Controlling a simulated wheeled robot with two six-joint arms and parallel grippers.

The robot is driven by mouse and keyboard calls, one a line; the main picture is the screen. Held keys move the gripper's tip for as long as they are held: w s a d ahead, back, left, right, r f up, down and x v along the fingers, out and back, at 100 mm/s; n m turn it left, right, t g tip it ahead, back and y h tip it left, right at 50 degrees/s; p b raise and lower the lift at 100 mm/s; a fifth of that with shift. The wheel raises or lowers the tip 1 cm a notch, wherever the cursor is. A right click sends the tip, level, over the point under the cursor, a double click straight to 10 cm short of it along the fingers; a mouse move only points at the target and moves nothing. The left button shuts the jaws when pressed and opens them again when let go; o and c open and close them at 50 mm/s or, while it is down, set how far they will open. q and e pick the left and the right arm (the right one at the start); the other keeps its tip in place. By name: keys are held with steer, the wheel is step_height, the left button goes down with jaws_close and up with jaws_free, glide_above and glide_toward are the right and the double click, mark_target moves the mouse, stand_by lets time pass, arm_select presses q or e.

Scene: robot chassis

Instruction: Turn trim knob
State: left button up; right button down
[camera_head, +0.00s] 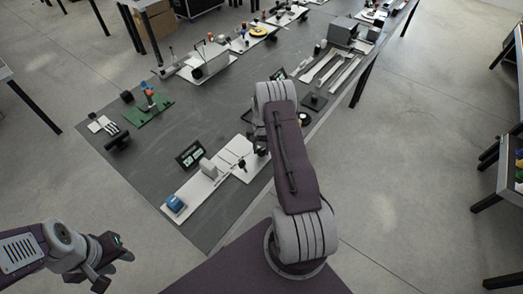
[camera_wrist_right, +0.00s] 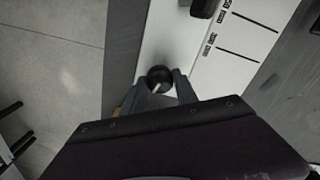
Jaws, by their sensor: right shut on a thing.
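The trim knob (camera_wrist_right: 160,74) is a dark round knob with a pale line on it, on a white panel (camera_wrist_right: 165,40) in the right wrist view. My right gripper (camera_wrist_right: 160,84) is shut on it, one finger on each side. In the head view my right arm largely hides this gripper and the knob; the white panel (camera_head: 233,152) shows beside the arm. My left gripper (camera_head: 118,262) is at the lower left in the head view, away from the table. Whether its fingers are apart is unclear.
A dark grey table (camera_head: 130,165) carries several devices. A blue-topped piece (camera_head: 175,203) and a small display (camera_head: 190,154) stand left of the panel. A dark slider handle (camera_wrist_right: 203,8) is near the knob. The table edge is close to the knob.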

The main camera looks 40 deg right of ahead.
mark_target(261, 151)
stand_by(0.5)
steer(key=c, duration=0.9)
jaws_free()
steer(key=shift+c, duration=0.2)
steer(key=shift+r, duration=0.1)
step_height(261, 151, up, 9)
steer(key=shift+b, duration=0.7)
steer(key=shift+a, duration=0.15)
